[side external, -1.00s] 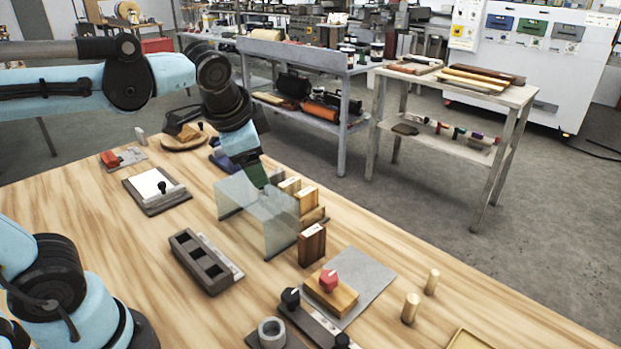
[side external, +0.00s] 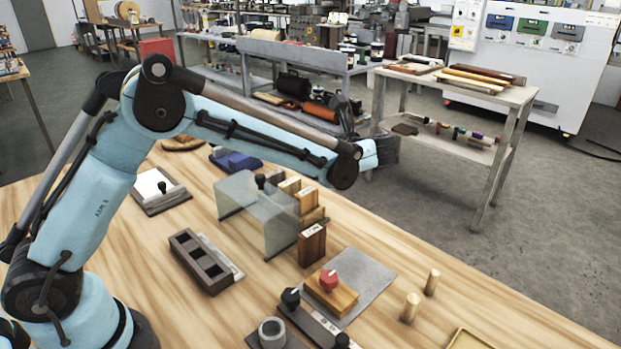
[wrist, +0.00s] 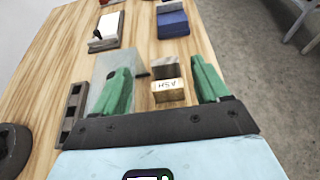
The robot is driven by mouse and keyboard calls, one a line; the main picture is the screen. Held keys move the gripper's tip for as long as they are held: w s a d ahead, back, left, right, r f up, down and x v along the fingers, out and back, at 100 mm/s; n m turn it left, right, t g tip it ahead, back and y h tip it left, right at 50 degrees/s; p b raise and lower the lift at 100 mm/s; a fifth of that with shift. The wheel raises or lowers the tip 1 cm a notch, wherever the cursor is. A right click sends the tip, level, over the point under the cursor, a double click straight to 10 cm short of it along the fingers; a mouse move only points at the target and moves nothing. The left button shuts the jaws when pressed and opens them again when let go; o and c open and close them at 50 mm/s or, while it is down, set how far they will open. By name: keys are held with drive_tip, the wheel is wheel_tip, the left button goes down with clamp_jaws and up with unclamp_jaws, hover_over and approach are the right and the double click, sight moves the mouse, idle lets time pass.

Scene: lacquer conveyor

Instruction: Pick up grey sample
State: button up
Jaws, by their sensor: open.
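A grey-brown block (wrist: 165,67), which looks like the grey sample, stands behind a pale wooden block (wrist: 169,91) lettered ASH in the wrist view. My gripper (wrist: 160,64) has two green fingers spread wide. In that view the fingers frame both blocks, with nothing between them touching either finger; the height above the blocks is hard to judge. In the side view my wrist (side external: 378,153) is stretched out to the right, and the fingers do not show clearly there.
A clear bent shield (side external: 240,200) stands left of the row of wooden blocks (side external: 308,199). A dark brown block (side external: 312,245) stands at its near end. A slotted dark rack (side external: 195,262), a red-knobbed wooden block (side external: 335,295) and two pegs (side external: 411,307) are nearer. The blue item (side external: 235,160) lies beyond.

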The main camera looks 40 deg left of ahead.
approach(276, 174)
drive_tip(key=shift+d+r, duration=0.25)
drive_tip(key=shift+r, duration=0.1)
drive_tip(key=x, duration=1.2)
drive_tip(key=shift+a+f, duration=0.1)
drive_tip(key=shift+f, duration=0.25)
drive_tip(key=c, duration=1)
drive_tip(key=shift+c, duration=0.2)
drive_tip(key=shift+r, duration=0.1)
